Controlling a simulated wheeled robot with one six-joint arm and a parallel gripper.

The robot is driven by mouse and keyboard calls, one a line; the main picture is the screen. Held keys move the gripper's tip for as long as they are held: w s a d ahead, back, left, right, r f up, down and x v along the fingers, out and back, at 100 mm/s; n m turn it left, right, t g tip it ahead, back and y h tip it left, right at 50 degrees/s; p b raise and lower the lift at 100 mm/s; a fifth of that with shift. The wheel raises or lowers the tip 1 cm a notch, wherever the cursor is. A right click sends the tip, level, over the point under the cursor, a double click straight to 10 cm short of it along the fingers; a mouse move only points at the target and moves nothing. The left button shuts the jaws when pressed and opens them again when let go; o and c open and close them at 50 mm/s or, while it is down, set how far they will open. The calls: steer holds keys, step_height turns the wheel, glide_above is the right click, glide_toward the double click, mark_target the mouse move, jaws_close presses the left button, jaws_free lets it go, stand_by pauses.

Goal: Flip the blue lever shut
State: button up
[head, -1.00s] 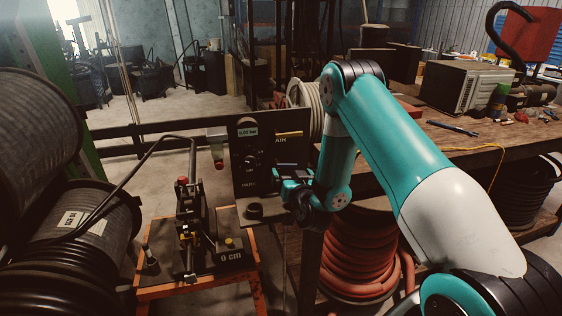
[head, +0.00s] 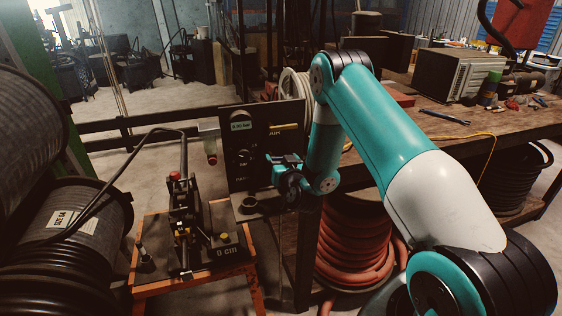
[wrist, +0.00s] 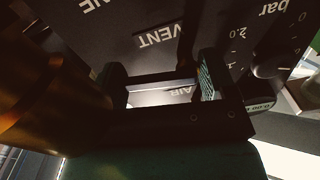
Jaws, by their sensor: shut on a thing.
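The dark valve panel (head: 235,155) stands upright left of my arm in the head view, with a small gauge readout at its top left. My gripper (head: 283,161) is in front of its lower right part. In the wrist view my gripper (wrist: 163,86) has its fingers apart with a narrow bar across the gap, over the AIR lettering. I take this bar to be the blue lever; its colour is too dark to tell, and my gripper hides it in the head view. A yellow lever (head: 284,127) lies level on the panel above my gripper.
The crimper (head: 181,215) with its hose stands on an orange-framed stand left of the panel. Black hose drums (head: 85,215) fill the left side. A wooden workbench (head: 435,135) and a red hose coil (head: 350,240) are close on the right.

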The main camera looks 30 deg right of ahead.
steer(key=shift+r+n+p, duration=0.35)
steer(key=shift+n+p, duration=0.05)
steer(key=shift+p, duration=0.1)
steer(key=shift+d+n+p, duration=0.1)
steer(key=shift+n+p, duration=0.25)
steer(key=shift+n, duration=0.25)
steer(key=o, duration=0.9)
steer(key=shift+s+d+f, duration=0.1)
steer(key=shift+c, duration=0.2)
